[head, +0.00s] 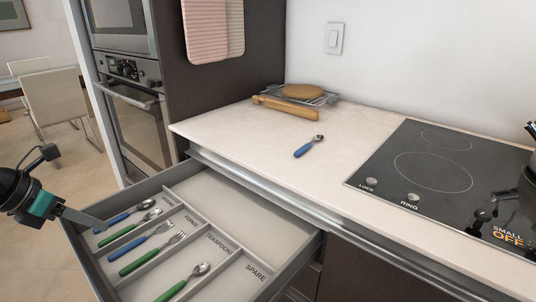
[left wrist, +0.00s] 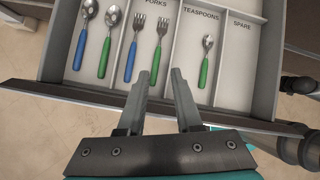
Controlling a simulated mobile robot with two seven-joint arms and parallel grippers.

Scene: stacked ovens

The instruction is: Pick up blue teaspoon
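The blue teaspoon (head: 309,147), with a metal bowl and blue handle, lies on the pale countertop (head: 235,128) behind the open drawer. My left gripper (head: 100,222) is at the drawer's left edge, well away from the teaspoon. In the left wrist view (left wrist: 159,76) its two fingers are apart with nothing between them. The teaspoon on the counter does not show in that view. My right gripper (head: 479,222) is a dark shape over the cooktop at the right; its finger opening is unclear.
The open drawer (head: 283,272) has labelled compartments holding spoons, forks and a green teaspoon (head: 184,281); the spare compartment is empty. A rolling pin (head: 286,108) and a rack with a round board (head: 302,91) are behind the blue teaspoon. The cooktop (head: 420,160) is to its right.

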